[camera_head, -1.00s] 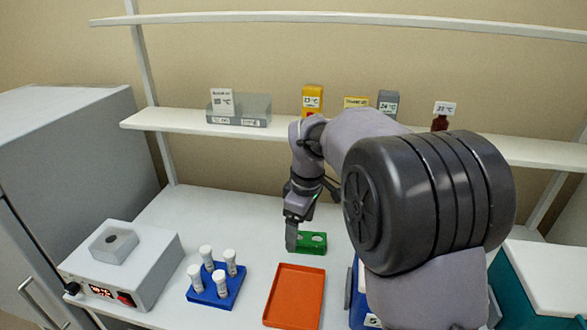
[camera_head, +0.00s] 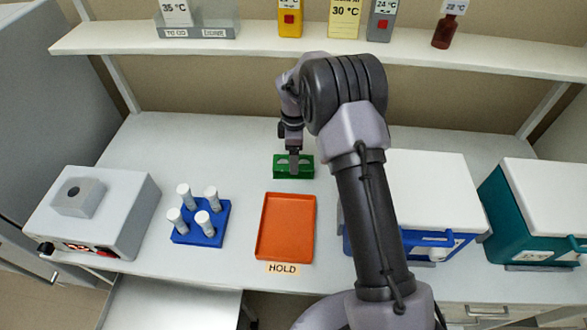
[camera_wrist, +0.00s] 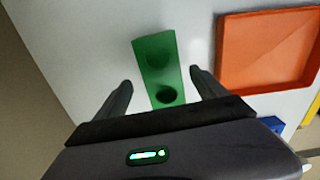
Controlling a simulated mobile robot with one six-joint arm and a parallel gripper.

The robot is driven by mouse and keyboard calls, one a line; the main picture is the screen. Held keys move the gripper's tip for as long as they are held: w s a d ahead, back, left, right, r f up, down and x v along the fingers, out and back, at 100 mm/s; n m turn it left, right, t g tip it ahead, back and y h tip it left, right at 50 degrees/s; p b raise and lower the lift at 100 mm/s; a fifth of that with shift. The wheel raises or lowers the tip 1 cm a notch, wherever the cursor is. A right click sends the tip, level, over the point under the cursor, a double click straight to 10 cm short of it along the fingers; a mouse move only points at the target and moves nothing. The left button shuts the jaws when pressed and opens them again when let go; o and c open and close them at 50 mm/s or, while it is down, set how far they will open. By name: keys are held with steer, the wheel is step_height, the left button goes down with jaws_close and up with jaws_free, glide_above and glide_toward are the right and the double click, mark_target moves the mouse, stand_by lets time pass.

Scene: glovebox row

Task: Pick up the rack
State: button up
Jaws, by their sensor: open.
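A small green rack (camera_head: 280,172) with two round holes stands on the white bench, behind the orange tray. Its holes look empty in the wrist view (camera_wrist: 153,62). My gripper (camera_head: 294,172) points down at it and hides part of its middle in the head view. In the wrist view the open fingers (camera_wrist: 160,80) lie on either side of the green rack, with a gap on each side. A blue rack (camera_head: 206,230) with several white-capped tubes stands farther left, and a blue corner shows in the wrist view (camera_wrist: 271,124).
An orange tray (camera_head: 286,228) with a HOLD label lies in front of the green rack. A grey heater box (camera_head: 110,215) stands at left. Blue (camera_head: 425,195) and teal (camera_head: 520,215) white-lidded boxes stand at right. A shelf (camera_head: 250,50) with bottles and labels runs above the back.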

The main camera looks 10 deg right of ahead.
step_height(320, 180, down, 4)
steer(key=shift+s+a+f+b, duration=0.1)
steer(key=shift+a+b, duration=0.05)
steer(key=shift+b, duration=0.35)
steer(key=shift+c, duration=0.9)
steer(key=c, duration=1.4)
steer(key=shift+r, duration=0.2)
